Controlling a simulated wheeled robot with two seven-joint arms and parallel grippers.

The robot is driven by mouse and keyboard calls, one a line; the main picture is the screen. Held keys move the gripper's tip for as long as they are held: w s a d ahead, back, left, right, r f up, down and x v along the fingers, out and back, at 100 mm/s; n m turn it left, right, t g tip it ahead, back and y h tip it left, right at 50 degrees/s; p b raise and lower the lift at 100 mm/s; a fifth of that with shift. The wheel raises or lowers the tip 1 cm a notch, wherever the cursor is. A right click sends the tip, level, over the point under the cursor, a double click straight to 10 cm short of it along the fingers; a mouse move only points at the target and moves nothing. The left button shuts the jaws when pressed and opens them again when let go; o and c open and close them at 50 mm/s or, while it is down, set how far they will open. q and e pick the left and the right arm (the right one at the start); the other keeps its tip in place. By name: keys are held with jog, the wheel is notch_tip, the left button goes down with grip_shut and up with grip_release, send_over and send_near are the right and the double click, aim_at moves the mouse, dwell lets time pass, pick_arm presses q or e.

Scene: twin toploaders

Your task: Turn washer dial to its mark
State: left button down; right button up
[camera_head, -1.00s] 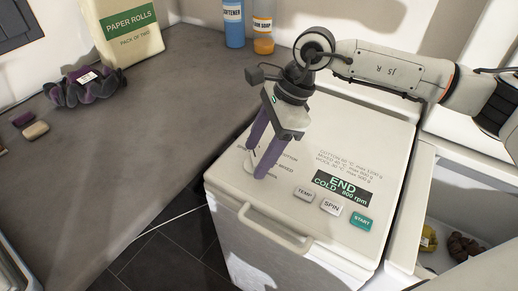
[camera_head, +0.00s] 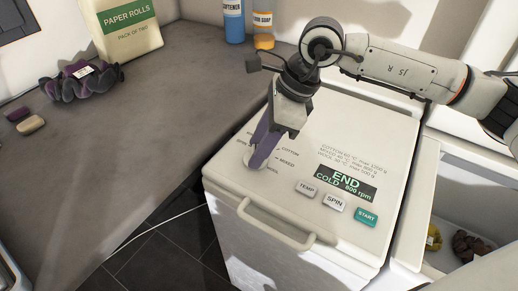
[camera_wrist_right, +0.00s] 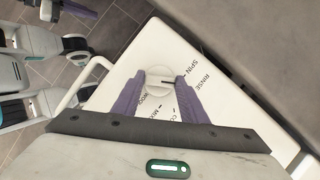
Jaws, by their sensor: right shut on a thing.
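The washer (camera_head: 290,222) is a white top-loader with its panel on top. Its pale round dial (camera_head: 248,158) is partly hidden by my right gripper (camera_head: 258,163), whose purple fingers are shut on it. In the right wrist view the dial (camera_wrist_right: 158,88) sits between the two fingertips of my right gripper (camera_wrist_right: 160,80). A dark pointer line shows on the dial, toward the SPIN side. Printed words such as COTTON, MIXED, SPIN and RINSE ring it. The display (camera_head: 346,184) reads END, COLD, 800 rpm. A purple finger-like piece, probably my left gripper (camera_wrist_right: 79,10), shows at the wrist view's top left edge.
TEMP (camera_head: 307,187), SPIN (camera_head: 334,202) and START (camera_head: 366,217) buttons lie right of the dial. A handle (camera_head: 275,226) juts from the front edge. An open compartment (camera_head: 425,212) with clothes is at right. A grey counter (camera_head: 150,110) lies left.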

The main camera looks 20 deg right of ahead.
jog(key=m+b, duration=0.1)
jog(key=m+t+b, duration=0.1)
jog(key=shift+s+f+m, duration=0.1)
jog(key=shift+f+m, duration=0.15)
jog(key=shift+m, duration=0.05)
jog(key=m+b, duration=0.2)
jog(key=shift+a+r+m+t+h+b, duration=0.1)
jog(key=shift+m+t+h+b, duration=0.2)
jog(key=shift+t+h, duration=0.1)
pick_arm(q)
jog(key=d+f, duration=0.1)
jog(key=w+f, duration=0.1)
jog(key=f, duration=0.1)
jog(key=shift+d, duration=0.35)
pick_arm(e)
jog(key=shift+m, duration=0.3)
pick_arm(q)
jog(key=shift+b, duration=0.35)
pick_arm(e)
jog(key=shift+s+r, duration=0.1)
pick_arm(q)
jog(key=shift+s+f, duration=0.15)
jog(key=shift+s, duration=0.05)
pick_arm(e)
jog(key=o, duration=1)
jog(key=shift+o, duration=0.2)
jog(key=shift+r, duration=0.1)
